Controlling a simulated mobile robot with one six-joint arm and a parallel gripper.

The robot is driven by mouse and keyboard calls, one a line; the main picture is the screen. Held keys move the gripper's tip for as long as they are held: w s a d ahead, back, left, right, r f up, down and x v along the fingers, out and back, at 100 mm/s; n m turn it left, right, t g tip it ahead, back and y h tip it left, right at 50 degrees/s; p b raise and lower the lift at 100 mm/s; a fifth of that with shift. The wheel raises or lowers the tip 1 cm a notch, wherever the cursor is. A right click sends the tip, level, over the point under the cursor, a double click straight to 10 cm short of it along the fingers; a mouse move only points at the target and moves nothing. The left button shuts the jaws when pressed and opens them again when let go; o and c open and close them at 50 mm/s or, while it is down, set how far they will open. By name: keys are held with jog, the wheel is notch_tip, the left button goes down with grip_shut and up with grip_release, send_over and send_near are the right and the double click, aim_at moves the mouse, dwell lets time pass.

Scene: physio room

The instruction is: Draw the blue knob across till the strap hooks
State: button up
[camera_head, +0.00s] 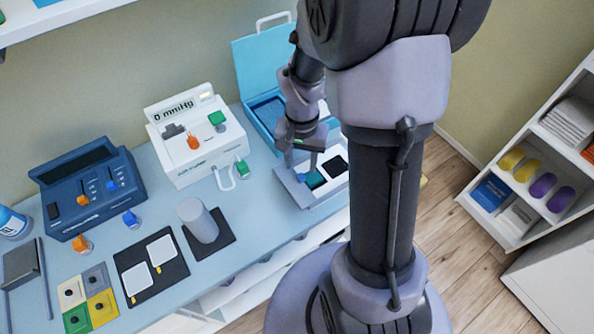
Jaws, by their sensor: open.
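My gripper (309,160) points down over a light grey tray (294,190) at the right part of the bench. A teal-blue block (315,180), possibly the knob, lies in the tray just below my fingers; I cannot tell whether they touch it. The gripper is open. Two other small blue pieces show: one on the face of the dark blue device (83,194) and a loose blue plug (131,219) on the bench in front of it. I cannot make out a strap or a hook; my arm hides part of the tray's surroundings.
A blue open case (267,58) stands behind my gripper. A white pressure unit (196,147) stands to its left. A grey cylinder (198,222) stands on a black mat, beside two white pads (161,250). My arm blocks the bench's right end. A shelf (487,225) stands at right.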

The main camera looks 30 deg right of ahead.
aim_at(301, 176)
notch_tip(301, 176, down, 5)
jog(key=shift+f+b, duration=0.15)
jog(key=shift+b, duration=0.5)
grip_shut()
dwell(0.9)
